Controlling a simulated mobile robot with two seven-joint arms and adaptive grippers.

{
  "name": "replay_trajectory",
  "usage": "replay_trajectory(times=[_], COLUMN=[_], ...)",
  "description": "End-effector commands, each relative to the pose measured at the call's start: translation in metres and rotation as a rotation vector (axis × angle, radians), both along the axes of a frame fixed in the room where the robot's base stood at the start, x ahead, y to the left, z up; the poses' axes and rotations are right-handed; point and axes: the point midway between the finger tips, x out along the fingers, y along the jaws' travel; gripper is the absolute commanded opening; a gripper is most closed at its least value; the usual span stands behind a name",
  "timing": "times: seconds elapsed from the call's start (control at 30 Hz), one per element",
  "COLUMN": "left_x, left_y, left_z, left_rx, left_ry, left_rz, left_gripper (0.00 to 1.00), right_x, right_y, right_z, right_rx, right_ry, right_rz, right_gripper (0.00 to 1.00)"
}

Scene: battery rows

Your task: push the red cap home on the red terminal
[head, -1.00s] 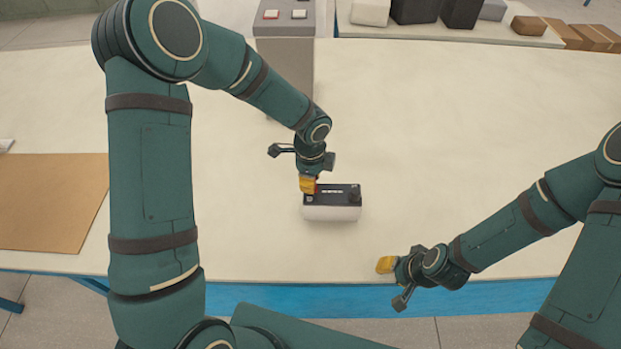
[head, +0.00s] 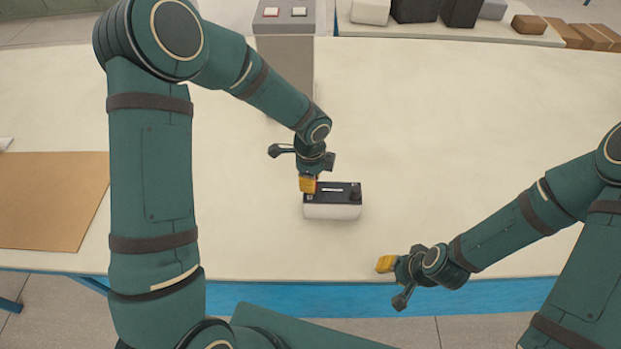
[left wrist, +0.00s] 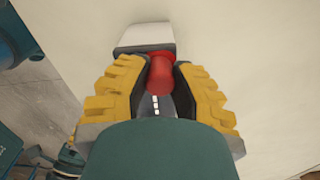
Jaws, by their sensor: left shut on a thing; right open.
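The battery (head: 338,211) is a white block with a dark top, standing on the table in the head view. A black round part sits at the right end of its top. My left gripper (head: 307,186) points down at the left end of the battery top. In the left wrist view its yellow fingers (left wrist: 163,90) are shut on the red cap (left wrist: 160,76), with the battery (left wrist: 145,36) just beyond. The red terminal is hidden under the cap and fingers; I cannot tell how far down the cap sits. My right gripper (head: 385,264) is open and empty near the table's front edge.
A brown mat (head: 50,205) lies at the left of the table. A grey box with two buttons (head: 284,18) stands at the back, and a shelf with boxes (head: 440,30) is behind the table. The table right of the battery is clear.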

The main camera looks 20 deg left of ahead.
Motion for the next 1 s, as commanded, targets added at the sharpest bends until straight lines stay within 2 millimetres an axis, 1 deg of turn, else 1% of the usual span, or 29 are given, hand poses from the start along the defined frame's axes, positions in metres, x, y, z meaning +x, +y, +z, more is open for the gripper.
replay_trajectory(times=[0.23, 0.27, 0.3, 0.33, 0.37, 0.57, 0.6, 0.63, 0.67, 1.0], left_x=[-0.0005, -0.0005, -0.0005, -0.0005, -0.0005, -0.0003, -0.0003, -0.0003, -0.0002, -0.0001], left_y=[0.0002, 0.0002, 0.0002, 0.0002, 0.0002, 0.0002, 0.0002, 0.0002, 0.0002, 0.0001], left_z=[-0.0013, -0.0014, -0.0014, -0.0014, -0.0014, -0.0012, -0.0011, -0.0011, -0.0011, -0.0002], left_rx=[0.000, 0.000, 0.000, 0.000, 0.000, 0.000, 0.000, 0.000, 0.000, 0.000], left_ry=[0.002, 0.002, 0.002, 0.002, 0.002, 0.001, 0.001, 0.001, 0.001, 0.000], left_rz=[0.000, 0.000, 0.000, 0.000, 0.000, 0.000, 0.000, 0.000, 0.000, 0.000], left_gripper=[0.09, 0.28, 0.42, 0.53, 0.54, 0.54, 0.71, 0.81, 0.88, 0.88], right_x=[-0.0009, -0.0010, -0.0011, -0.0011, -0.0012, -0.0014, -0.0015, -0.0015, -0.0015, -0.0020], right_y=[-0.0001, -0.0001, -0.0002, -0.0002, -0.0001, -0.0002, -0.0003, -0.0003, -0.0002, -0.0002], right_z=[-0.0019, -0.0019, -0.0020, -0.0020, -0.0021, -0.0024, -0.0024, -0.0024, -0.0025, -0.0022], right_rx=[0.000, 0.000, 0.000, 0.000, 0.000, -0.001, -0.001, -0.001, -0.001, 0.000], right_ry=[0.004, 0.005, 0.005, 0.005, 0.005, 0.006, 0.006, 0.006, 0.007, 0.008], right_rz=[-0.001, -0.001, -0.001, -0.001, -0.001, 0.000, 0.000, 0.000, 0.000, -0.001], right_gripper=[0.39, 0.39, 0.39, 0.39, 0.39, 0.39, 0.39, 0.39, 0.39, 0.39])
